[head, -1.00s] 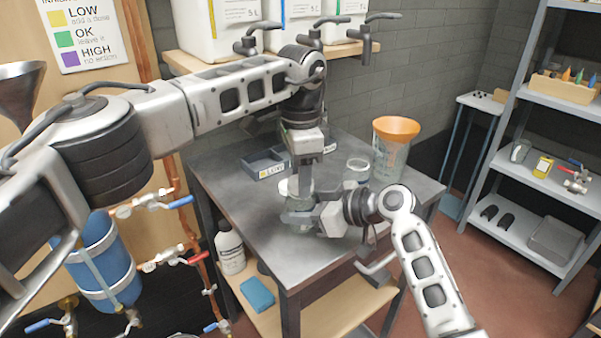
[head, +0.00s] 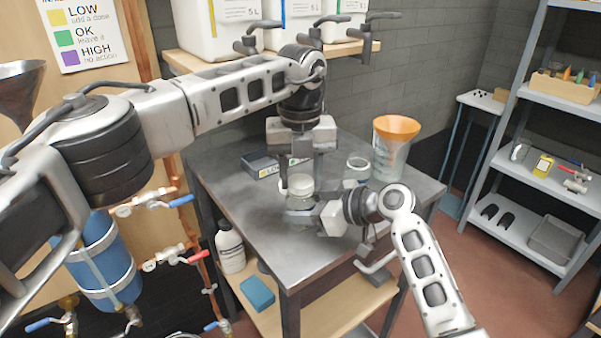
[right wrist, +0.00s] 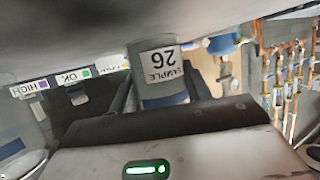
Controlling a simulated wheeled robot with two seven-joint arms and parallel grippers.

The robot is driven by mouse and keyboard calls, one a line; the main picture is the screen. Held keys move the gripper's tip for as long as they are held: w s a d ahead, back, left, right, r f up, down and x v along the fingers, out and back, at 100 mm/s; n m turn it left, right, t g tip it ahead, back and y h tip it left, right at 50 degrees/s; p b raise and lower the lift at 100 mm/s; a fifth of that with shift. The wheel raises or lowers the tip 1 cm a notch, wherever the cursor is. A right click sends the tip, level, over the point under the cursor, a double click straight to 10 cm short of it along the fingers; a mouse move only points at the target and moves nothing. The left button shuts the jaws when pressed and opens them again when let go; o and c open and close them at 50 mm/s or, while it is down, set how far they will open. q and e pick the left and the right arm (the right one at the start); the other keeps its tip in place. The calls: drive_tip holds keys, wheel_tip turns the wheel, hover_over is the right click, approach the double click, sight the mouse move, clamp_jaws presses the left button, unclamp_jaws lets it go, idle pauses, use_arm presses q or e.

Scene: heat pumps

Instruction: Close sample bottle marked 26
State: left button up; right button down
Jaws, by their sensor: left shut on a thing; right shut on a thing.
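The sample bottle (head: 301,203) stands upright on the metal table in the head view, with a white lid (head: 299,184) at its top. Its label, reading SAMPLE 26, shows upside down in the right wrist view (right wrist: 163,66). My right gripper (head: 300,217) comes in from the right and is shut around the lower part of the bottle. My left gripper (head: 300,184) points down from above and is shut on the lid, one finger on each side. I cannot tell how far the lid is seated on the threads.
Labelled grey trays (head: 262,165) lie behind the bottle. A round clear container (head: 357,164) and a jug with an orange funnel (head: 394,148) stand to its right. The table's front left is clear. A shelf rack (head: 535,165) stands at far right.

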use_arm(q)
drive_tip(key=m, duration=0.7)
drive_tip(key=shift+m, duration=0.4)
drive_tip(key=m, duration=2.3)
drive_tip(key=o, duration=1.2)
wheel_tip(320, 180, up, 12)
drive_tip(key=shift+f, duration=0.1)
